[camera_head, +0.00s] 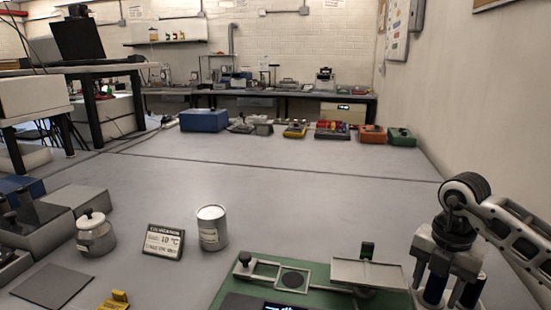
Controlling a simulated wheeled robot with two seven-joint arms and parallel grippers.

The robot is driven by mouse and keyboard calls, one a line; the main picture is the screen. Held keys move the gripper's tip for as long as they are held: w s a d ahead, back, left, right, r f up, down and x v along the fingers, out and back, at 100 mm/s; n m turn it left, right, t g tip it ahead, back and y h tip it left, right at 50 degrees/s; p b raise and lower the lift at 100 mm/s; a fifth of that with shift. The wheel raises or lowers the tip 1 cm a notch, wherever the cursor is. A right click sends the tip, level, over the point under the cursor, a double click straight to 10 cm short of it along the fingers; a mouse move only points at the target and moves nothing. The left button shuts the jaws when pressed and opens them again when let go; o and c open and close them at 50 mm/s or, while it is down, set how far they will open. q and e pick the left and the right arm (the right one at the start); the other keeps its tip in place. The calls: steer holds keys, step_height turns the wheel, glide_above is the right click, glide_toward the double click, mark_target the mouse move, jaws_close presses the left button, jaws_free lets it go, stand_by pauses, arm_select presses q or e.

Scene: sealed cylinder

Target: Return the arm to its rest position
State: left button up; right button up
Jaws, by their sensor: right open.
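My right gripper (452,291) points down at the lower right of the head view, beside the right end of a green board. Its two dark fingers are apart with nothing visible between them, and the arm comes in from the right edge. A grey metal cylinder (212,229) with a pale label stands upright on the grey table (250,178), well to the left of the gripper and apart from it. My left gripper does not show.
The green board (228,284) carries a metal fixture and a lit display. A small sign (163,242) and a lidded pot (95,234) stand left of the cylinder. A flat dark plate (52,286) lies front left. The table's middle is clear; a blue box (204,120) stands far back.

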step_height(320, 180, up, 4)
steer(key=shift+a+f+b, duration=0.15)
steer(key=shift+b, duration=0.15)
steer(key=shift+s, duration=0.1)
